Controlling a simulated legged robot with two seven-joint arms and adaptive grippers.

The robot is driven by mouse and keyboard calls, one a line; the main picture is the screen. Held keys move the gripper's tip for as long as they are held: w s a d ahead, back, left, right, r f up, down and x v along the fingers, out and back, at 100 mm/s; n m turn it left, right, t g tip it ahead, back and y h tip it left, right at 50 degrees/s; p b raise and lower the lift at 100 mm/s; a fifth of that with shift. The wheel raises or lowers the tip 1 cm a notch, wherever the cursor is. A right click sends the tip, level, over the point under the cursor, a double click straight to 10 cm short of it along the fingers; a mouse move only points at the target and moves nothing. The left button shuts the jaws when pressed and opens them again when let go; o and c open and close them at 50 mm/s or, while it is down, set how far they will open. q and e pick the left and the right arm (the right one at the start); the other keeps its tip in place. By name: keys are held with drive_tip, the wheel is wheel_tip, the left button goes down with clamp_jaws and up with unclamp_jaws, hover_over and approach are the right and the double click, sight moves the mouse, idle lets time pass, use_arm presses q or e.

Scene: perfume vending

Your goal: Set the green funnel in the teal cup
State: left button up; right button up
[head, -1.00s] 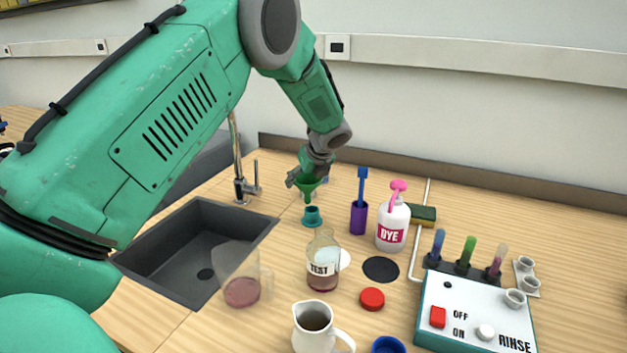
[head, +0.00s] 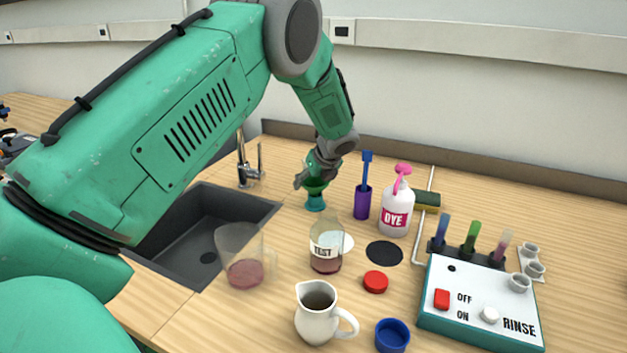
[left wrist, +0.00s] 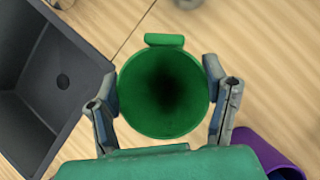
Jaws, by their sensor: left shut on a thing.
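The green funnel (head: 316,186) is upright, and my left gripper (head: 312,178) is shut on it. In the left wrist view the two fingers of the left gripper (left wrist: 162,100) press on opposite sides of the funnel's round mouth (left wrist: 163,93). The teal cup (head: 315,203) stands on the counter right below the funnel. The funnel's spout does not show and looks to be inside the cup. Whether the funnel rests on the rim cannot be told. The cup is hidden under the funnel in the left wrist view. My right gripper is not in view.
A purple holder (head: 362,203) with a blue brush and the DYE bottle (head: 397,210) stand right of the cup. The dark sink (head: 200,230) is to the left. The TEST bottle (head: 326,250), a glass jug (head: 240,255) and a white pitcher (head: 318,318) stand nearer.

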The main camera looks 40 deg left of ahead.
use_arm(q)
drive_tip(key=shift+d, duration=0.4)
drive_tip(key=o, duration=1.2)
drive_tip(key=shift+r, duration=0.15)
drive_tip(key=shift+o, duration=1.3)
drive_tip(key=shift+a, duration=0.1)
drive_tip(key=shift+a+f, duration=0.2)
drive_tip(key=shift+a, duration=0.15)
drive_tip(key=v, duration=1.1)
drive_tip(key=shift+d+r, duration=0.25)
drive_tip(key=shift+r, duration=0.05)
drive_tip(key=shift+s+f, duration=0.1)
